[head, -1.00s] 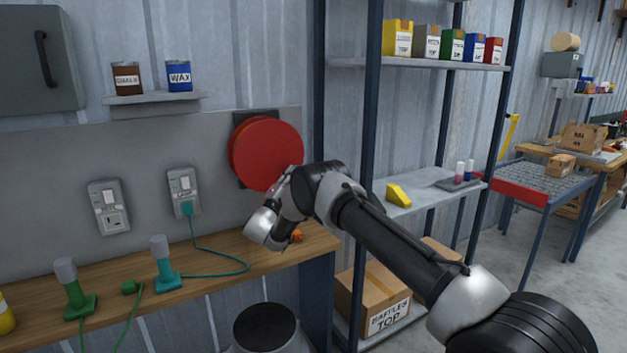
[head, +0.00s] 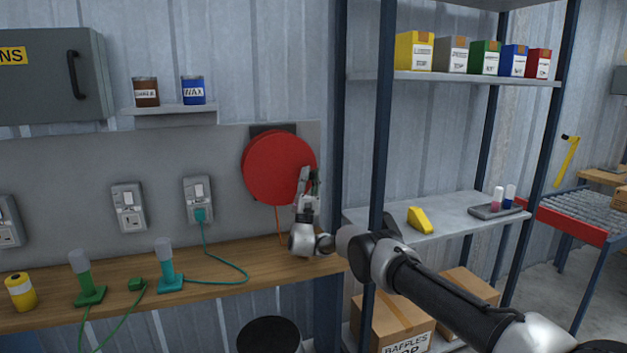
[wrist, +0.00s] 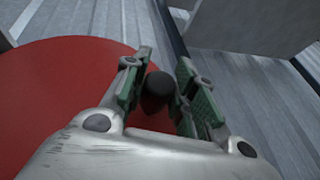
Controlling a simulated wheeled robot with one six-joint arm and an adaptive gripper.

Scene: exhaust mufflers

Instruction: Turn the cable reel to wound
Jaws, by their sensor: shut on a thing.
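The cable reel is a red round disc (head: 272,165) on a dark bracket on the grey wall panel, above the workbench. An orange cable (head: 279,222) hangs from it down towards the bench. My gripper (head: 309,174) is at the right part of the disc's face. In the wrist view the red disc (wrist: 60,85) fills the left side. There my gripper (wrist: 163,80) has its green-padded fingers around a dark round knob (wrist: 160,86) near the disc's edge. The fingers partly cover the knob.
The wooden workbench (head: 230,283) runs below, with a teal lamp (head: 168,275) and a green one (head: 84,283) plugged or lying along it. A shelf rack post (head: 383,130) stands close right of my gripper. A dark-topped bin (head: 268,335) is under the bench's front.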

